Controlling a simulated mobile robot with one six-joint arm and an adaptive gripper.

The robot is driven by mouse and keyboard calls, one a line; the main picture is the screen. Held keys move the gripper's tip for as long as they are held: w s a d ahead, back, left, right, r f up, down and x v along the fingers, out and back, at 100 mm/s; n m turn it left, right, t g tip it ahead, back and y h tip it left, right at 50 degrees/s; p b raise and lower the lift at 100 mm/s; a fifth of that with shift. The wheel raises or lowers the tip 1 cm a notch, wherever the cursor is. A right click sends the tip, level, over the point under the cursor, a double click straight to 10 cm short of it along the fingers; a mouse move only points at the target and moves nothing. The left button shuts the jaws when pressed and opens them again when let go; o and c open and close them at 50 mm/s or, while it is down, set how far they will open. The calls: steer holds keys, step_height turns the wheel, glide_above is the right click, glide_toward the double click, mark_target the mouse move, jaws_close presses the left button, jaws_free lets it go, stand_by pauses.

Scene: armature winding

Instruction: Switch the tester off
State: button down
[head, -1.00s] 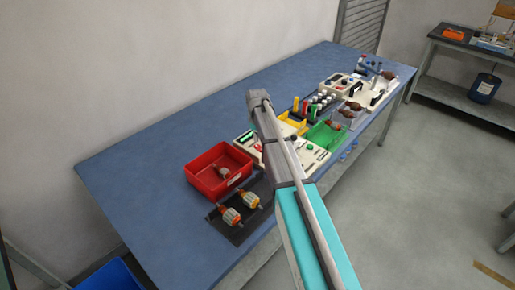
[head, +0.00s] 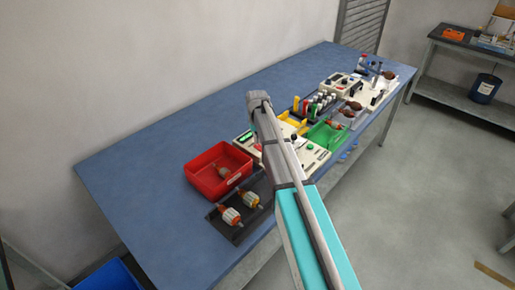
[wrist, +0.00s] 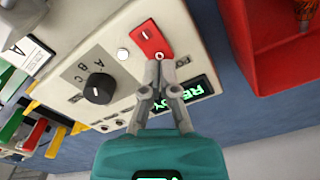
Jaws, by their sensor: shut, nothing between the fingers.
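The tester is the cream box (wrist: 120,22) in the wrist view, with a red rocker switch (wrist: 150,38), a black knob (wrist: 99,88) marked A, B, C and a lit green display reading READY (wrist: 197,91). In the head view the tester (head: 309,154) is partly hidden behind my arm. My gripper (wrist: 159,66) is shut and empty. Its fingertips are at the lower end of the red switch, by a small ring mark; I cannot tell whether they touch it. In the head view my arm hides the fingertips.
A red bin (head: 206,188) holding an armature stands close beside the tester; its wall (wrist: 270,72) shows in the wrist view. A dark tray with two armatures (head: 216,217) lies in front. A green bin (head: 322,137) and other equipment stand beyond. The bench's left part is clear.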

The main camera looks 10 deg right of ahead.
mark_target(257, 146)
steer(key=shift+f+b, duration=0.9)
stand_by(0.8)
steer(key=shift+r, duration=0.2)
steer(key=shift+r+p, duration=3.35)
steer(key=shift+p, duration=0.2)
steer(key=shift+s, duration=0.25)
steer(key=s+m, duration=0.1)
steer(key=s, duration=2.7)
steer(key=shift+s+a, duration=0.25)
steer(key=shift+a, duration=0.15)
